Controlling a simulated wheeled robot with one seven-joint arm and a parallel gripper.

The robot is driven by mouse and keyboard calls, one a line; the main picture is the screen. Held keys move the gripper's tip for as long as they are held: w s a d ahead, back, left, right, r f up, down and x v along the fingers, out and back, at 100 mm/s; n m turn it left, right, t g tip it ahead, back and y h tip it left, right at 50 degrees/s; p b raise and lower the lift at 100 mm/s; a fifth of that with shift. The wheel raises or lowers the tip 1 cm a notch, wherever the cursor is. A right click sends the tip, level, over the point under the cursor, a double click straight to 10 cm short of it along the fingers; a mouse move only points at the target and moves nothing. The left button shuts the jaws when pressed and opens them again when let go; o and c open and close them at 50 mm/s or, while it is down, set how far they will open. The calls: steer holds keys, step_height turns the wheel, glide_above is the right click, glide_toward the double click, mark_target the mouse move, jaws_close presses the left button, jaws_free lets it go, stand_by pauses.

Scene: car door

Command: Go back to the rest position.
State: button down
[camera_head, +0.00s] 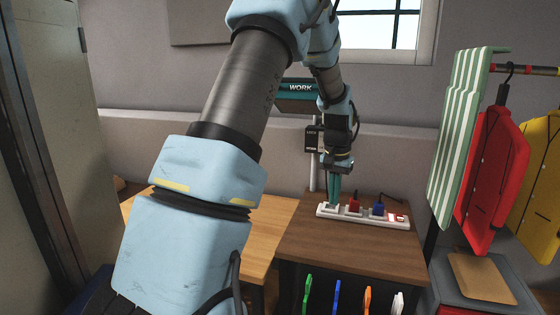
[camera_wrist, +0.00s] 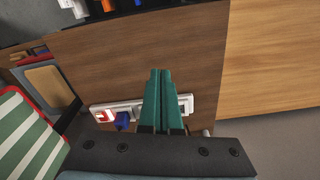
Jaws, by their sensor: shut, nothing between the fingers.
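My gripper (camera_head: 333,190) hangs pointing down above the left end of a white power strip (camera_head: 362,215) on the brown cabinet top. In the wrist view my gripper's teal fingers (camera_wrist: 160,74) are together with nothing between them, and they cover part of the strip (camera_wrist: 184,105). A red plug (camera_head: 354,205) and a blue plug (camera_head: 377,208) stand in the strip, to the right of the fingers. A red switch (camera_head: 398,217) is at the strip's right end. I cannot tell whether the fingertips touch the strip.
The brown cabinet (camera_head: 310,240) has several coloured tools hanging on its front. A lighter wooden table (camera_head: 235,255) adjoins it on the left. At right, striped, red (camera_head: 492,180) and yellow garments hang from a rail.

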steer(key=s+a+r+n+t, duration=0.1)
steer(key=s+a+n, duration=0.4)
steer(key=s+a, duration=1.3)
steer(key=a+r, duration=0.1)
steer(key=a, duration=0.2)
steer(key=shift+s+a, duration=0.35)
steer(key=shift+a, duration=0.05)
